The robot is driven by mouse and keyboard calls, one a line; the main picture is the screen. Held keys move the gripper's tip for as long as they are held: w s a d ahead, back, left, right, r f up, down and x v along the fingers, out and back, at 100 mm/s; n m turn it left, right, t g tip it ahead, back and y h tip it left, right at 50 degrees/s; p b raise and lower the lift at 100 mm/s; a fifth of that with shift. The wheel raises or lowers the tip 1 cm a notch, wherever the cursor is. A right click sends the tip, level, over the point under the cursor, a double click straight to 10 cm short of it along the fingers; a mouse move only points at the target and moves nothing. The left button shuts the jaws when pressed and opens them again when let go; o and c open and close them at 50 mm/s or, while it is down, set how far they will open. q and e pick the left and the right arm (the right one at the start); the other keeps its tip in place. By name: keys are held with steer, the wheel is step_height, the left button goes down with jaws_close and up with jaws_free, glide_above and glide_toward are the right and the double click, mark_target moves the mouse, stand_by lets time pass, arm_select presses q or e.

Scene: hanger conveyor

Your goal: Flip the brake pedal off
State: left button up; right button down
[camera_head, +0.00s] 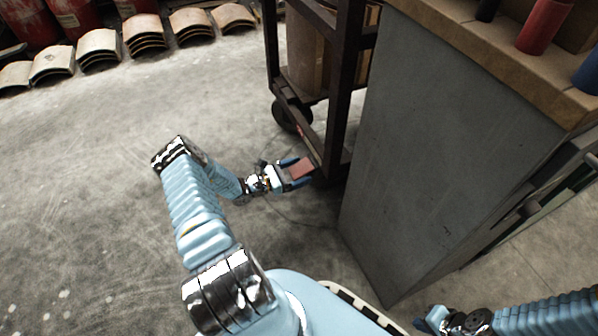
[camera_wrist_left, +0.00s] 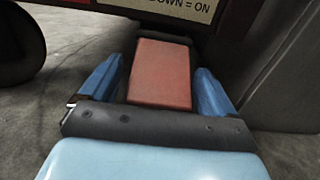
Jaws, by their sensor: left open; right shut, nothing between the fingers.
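The brake pedal is a flat red plate (camera_head: 301,168) low at the near corner of the dark cart. In the left wrist view the red pedal (camera_wrist_left: 160,75) lies straight ahead, under a label reading "DOWN = ON" (camera_wrist_left: 190,8). My left gripper (camera_head: 298,171) is open, with one blue finger on each side of the pedal. Whether the fingers touch it I cannot tell. My right gripper (camera_head: 428,322) is shut and empty at the bottom edge of the head view, away from the pedal.
The dark metal cart (camera_head: 343,90) holds a brown box (camera_head: 306,60) and has a black caster wheel (camera_head: 292,115). A large grey cabinet (camera_head: 430,130) with a wooden top stands close on the right. The floor to the left is clear; curved plates (camera_head: 145,35) lie behind.

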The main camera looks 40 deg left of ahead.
mark_target(304, 166)
arm_select(q)
steer(key=shift+w+d, duration=0.15)
steer(key=shift+w, duration=0.1)
steer(key=c, duration=1.4)
steer(key=shift+s+r+p, duration=0.1)
steer(key=shift+r+p, duration=0.35)
steer(key=shift+p, duration=0.35)
steer(key=r+g+p, duration=0.1)
steer(key=p, duration=0.1)
steer(key=r+g+y+p, duration=0.1)
steer(key=g+p, duration=0.1)
steer(key=p, duration=0.1)
steer(key=shift+s+g+y+p, duration=0.2)
steer(key=shift+g+y+p, duration=0.1)
steer(key=shift+r+g+y+p, duration=0.25)
steer(key=shift+g+y+p, duration=0.25)
steer(key=shift+g+p, duration=0.45)
steer(key=shift+r+g+y+p, duration=0.1)
steer(key=shift+g+y+p, duration=0.25)
steer(key=shift+p, duration=0.25)
steer(key=o, duration=1.4)
